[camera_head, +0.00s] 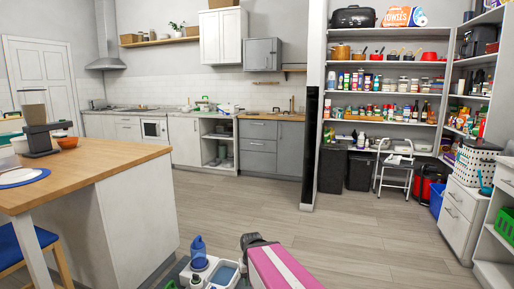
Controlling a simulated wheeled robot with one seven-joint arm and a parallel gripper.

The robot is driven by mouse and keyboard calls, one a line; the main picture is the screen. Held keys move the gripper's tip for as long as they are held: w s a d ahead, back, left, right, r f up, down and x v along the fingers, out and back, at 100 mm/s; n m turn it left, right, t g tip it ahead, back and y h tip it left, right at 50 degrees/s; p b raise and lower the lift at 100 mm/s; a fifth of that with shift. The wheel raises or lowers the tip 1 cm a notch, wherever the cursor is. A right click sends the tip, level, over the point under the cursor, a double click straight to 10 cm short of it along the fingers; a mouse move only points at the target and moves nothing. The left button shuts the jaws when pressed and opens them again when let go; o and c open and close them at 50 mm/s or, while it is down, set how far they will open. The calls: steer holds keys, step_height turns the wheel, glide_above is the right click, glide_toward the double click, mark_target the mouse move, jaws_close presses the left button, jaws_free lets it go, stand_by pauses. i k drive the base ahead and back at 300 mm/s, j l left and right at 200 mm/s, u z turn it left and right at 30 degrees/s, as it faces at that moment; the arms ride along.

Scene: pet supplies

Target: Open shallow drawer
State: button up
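Several drawers show, and I cannot tell which one the task calls shallow. A grey base cabinet at the back has a low-height top drawer front (258,130) under a wooden counter, with a taller grey front (258,146) below it. A white drawer unit at the right has an upper drawer (462,199) and a lower drawer (455,225). A small white drawer front (127,120) sits in the left counter. All of these look shut. My gripper is not recognisable in this view.
A wood-topped island (85,160) fills the left, with a blue stool (25,246) beside it. A pink striped object (282,266) and a tray with a blue bottle (199,254) are at the bottom. Bins (333,168) and a step stool (396,172) stand by the shelves. The middle floor is clear.

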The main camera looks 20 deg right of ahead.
mark_target(246, 143)
steer(key=i+l, duration=0.15)
steer(key=l, duration=0.2)
steer(key=i+l+z, duration=0.1)
steer(key=l, duration=0.3)
steer(key=i+l+z, duration=0.1)
steer(key=i+l, duration=0.15)
steer(key=i+l+z, duration=0.5)
steer(key=i, duration=0.5)
steer(key=i+l+z, duration=0.25)
steer(key=i, duration=0.25)
steer(key=i+j+u, duration=0.2)
steer(key=i+u, duration=0.2)
steer(key=i, duration=0.2)
steer(key=i+u, duration=0.45)
steer(key=i, duration=0.15)
steer(key=i+l+u, duration=0.25)
steer(key=i+u, duration=0.15)
steer(key=i, duration=0.2)
steer(key=i+j, duration=0.1)
steer(key=i, duration=0.65)
steer(key=i+j, duration=0.1)
steer(key=i, duration=0.65)
steer(key=i+j, duration=0.15)
steer(key=i, duration=0.65)
steer(key=i+z, duration=0.25)
steer(key=i, duration=0.5)
